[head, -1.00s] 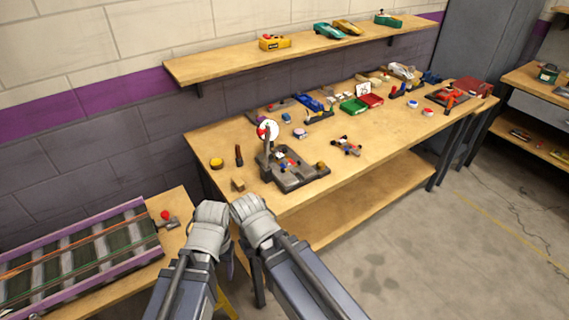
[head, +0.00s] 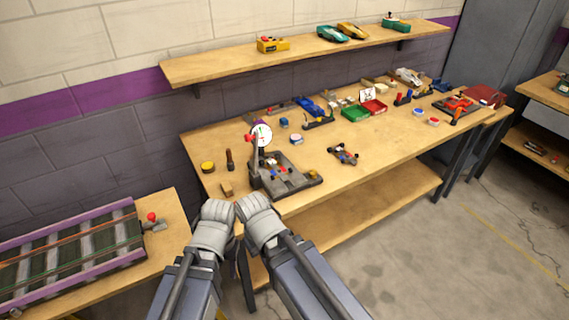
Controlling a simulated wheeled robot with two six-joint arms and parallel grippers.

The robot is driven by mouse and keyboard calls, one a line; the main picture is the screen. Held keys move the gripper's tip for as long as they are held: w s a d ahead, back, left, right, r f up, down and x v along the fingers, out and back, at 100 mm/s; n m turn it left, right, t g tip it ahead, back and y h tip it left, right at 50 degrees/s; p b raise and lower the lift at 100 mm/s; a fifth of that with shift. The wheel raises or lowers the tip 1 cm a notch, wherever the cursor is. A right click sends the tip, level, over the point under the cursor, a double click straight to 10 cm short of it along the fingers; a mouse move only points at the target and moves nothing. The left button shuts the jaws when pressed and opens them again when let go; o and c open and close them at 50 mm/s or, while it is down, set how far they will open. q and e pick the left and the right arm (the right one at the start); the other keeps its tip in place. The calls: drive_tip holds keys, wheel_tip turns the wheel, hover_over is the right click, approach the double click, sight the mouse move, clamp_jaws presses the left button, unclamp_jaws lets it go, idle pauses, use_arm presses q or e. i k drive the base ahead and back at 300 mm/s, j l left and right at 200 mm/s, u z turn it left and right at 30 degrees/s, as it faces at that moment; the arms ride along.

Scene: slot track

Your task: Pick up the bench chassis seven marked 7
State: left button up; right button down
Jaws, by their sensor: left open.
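A small dark chassis with wheels and a little red and blue (head: 343,154) lies on the open middle of the workbench; no number can be read on it at this size. Another small chassis (head: 277,166) with red and blue parts sits on a grey fixture with a round dial. My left gripper (head: 217,209) and my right gripper (head: 252,206) are side by side at the bench's near left edge, apart from both chassis. The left gripper is open, with nothing seen in it. The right gripper's fingers are too small to judge.
The grey dial fixture (head: 287,183) stands just beyond my grippers, left of the loose chassis. A green tray (head: 355,113) and red tray (head: 374,107) lie farther back. A track (head: 75,250) is at left. Bare benchtop surrounds the loose chassis.

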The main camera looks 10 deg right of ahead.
sight(277, 171)
drive_tip(key=l+u, duration=0.1)
drive_tip(key=l, duration=0.65)
drive_tip(key=i+l+u, duration=0.15)
drive_tip(key=l, duration=0.6)
drive_tip(key=l+u, duration=0.1)
drive_tip(key=l, duration=0.65)
drive_tip(key=k+l+u, duration=0.15)
drive_tip(key=l, duration=0.65)
drive_tip(key=l+u, duration=0.1)
drive_tip(key=l, duration=0.65)
drive_tip(key=k+l+u, duration=0.15)
drive_tip(key=l, duration=0.6)
drive_tip(key=i, duration=0.5)
